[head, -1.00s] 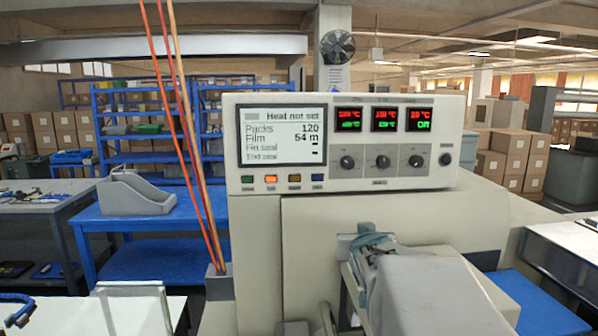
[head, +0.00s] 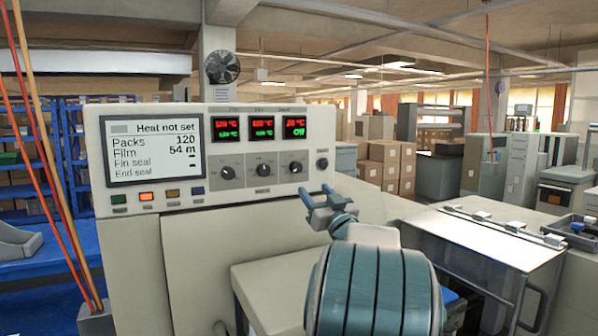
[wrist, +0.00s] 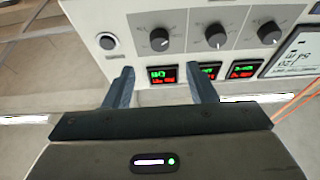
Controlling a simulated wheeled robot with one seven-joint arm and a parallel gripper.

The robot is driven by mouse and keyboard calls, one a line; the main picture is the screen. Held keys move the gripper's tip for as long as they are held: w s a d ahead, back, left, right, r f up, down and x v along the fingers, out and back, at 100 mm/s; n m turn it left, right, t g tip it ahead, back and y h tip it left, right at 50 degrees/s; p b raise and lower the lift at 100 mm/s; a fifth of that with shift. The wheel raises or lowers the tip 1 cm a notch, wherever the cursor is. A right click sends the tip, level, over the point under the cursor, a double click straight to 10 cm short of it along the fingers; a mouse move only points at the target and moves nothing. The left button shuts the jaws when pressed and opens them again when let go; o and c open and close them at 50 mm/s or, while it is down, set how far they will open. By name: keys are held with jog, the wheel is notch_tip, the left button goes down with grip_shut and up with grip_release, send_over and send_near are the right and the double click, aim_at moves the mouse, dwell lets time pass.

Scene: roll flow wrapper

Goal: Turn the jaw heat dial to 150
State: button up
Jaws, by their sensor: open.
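The cream control panel (head: 150,205) carries three black dials in a row: left (head: 227,173), middle (head: 263,170) and right (head: 296,166). A red and green readout sits above each; the right one (head: 295,127) shows 20 °C and Off. The labels are too small to tell which is jaw heat. The screen (head: 154,150) reads "Heat not set". My gripper (head: 320,190) is open and empty, at the panel's lower right. The wrist view is upside down; the open fingers (wrist: 158,78) stand apart below the end dial (wrist: 160,39), touching no dial.
A round black knob (head: 322,164) sits right of the dials; it also shows in the wrist view (wrist: 108,42). Coloured buttons (head: 146,196) line the panel's lower left. A clear-covered unit (head: 480,240) stands at right. Orange cords (head: 40,150) hang at left.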

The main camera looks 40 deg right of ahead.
aim_at(298, 170)
jog(key=p+x, duration=0.2)
jog(key=x, duration=0.8)
jog(key=shift+d+p, duration=0.1)
jog(key=shift+p, duration=0.25)
jog(key=c, duration=1)
